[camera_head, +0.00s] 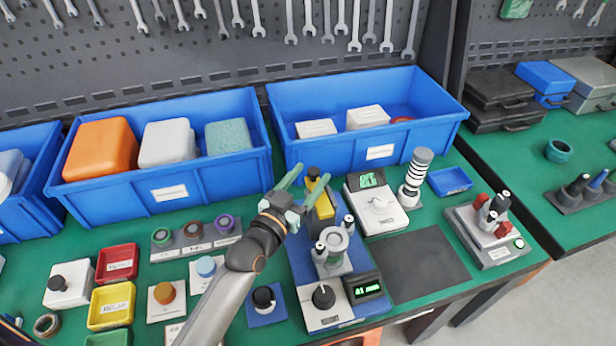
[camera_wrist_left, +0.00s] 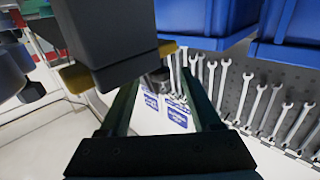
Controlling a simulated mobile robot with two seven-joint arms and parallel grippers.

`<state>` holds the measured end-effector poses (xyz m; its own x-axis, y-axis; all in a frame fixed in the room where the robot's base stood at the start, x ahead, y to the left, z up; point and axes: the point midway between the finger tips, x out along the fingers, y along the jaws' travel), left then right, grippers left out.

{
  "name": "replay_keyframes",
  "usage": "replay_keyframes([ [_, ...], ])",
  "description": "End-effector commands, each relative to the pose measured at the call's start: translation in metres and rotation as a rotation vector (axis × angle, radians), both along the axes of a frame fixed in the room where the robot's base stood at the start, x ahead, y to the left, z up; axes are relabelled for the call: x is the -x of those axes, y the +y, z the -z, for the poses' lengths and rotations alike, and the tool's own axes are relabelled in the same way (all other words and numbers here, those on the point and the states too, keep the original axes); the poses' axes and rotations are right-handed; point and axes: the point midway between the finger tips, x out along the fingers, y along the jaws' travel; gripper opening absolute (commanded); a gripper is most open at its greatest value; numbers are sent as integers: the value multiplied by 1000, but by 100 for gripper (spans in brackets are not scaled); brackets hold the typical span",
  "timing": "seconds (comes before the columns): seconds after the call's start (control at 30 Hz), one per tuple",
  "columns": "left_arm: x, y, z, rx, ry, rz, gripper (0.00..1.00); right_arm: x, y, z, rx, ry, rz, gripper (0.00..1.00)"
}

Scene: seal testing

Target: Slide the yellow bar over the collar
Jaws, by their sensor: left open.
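The yellow bar (camera_head: 324,206) is on the blue test fixture (camera_head: 300,262), behind the grey ring-shaped collar (camera_head: 335,240), with a dark post or block at its back end. The bar is apart from the collar's opening. My left gripper (camera_head: 314,172) is open, its two green fingers spread beside the bar's back end and partly covering it. In the left wrist view, the open dark green fingers (camera_wrist_left: 165,100) frame a dark block (camera_wrist_left: 105,35) with yellow parts (camera_wrist_left: 77,77) at its sides. I cannot tell whether a finger touches the bar. My right gripper is not in view.
A black knob (camera_head: 323,295) and a small display (camera_head: 366,288) are at the fixture's front. A white meter (camera_head: 378,208) stands right of it, with a dark mat (camera_head: 408,264) below. Blue bins (camera_head: 365,110) stand behind. Small parts and trays crowd the left.

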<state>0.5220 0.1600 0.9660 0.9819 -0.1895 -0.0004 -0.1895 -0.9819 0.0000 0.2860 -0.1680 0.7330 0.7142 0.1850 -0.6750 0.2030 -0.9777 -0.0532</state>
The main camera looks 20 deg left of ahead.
Motion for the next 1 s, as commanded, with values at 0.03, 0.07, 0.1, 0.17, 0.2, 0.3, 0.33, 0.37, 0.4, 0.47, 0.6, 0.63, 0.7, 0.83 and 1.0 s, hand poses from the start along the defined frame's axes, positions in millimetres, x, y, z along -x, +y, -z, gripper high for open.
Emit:
replay_keyframes([
  [0.03,0,0,0,0,0,0,65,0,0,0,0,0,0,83],
  [0.07,0,0,0,0,0,0,64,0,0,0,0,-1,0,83],
  [0.1,0,0,0,0,0,0,59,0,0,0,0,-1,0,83],
  [0.17,0,0,0,0,0,0,52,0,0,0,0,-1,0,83],
  [0.2,0,0,0,0,0,0,48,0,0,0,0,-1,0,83],
  [0.3,0,0,0,0,0,0,36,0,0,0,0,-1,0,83],
  [0.33,0,0,0,0,0,0,33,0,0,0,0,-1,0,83],
  [0.37,0,0,0,0,0,0,30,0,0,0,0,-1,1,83],
  [0.4,0,0,0,0,0,0,25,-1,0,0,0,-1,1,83],
  [0.47,0,0,0,0,0,0,18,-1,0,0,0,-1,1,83],
  [0.6,0,0,0,0,0,-1,3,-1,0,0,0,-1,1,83],
  [0.63,0,0,0,0,0,-1,0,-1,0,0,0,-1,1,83],
  [0.7,1,0,0,0,0,-1,0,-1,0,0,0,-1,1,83],
  [0.83,1,1,0,-1,0,-1,0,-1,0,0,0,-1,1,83],
  [1.0,0,1,0,-1,0,-1,0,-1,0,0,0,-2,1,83],
])
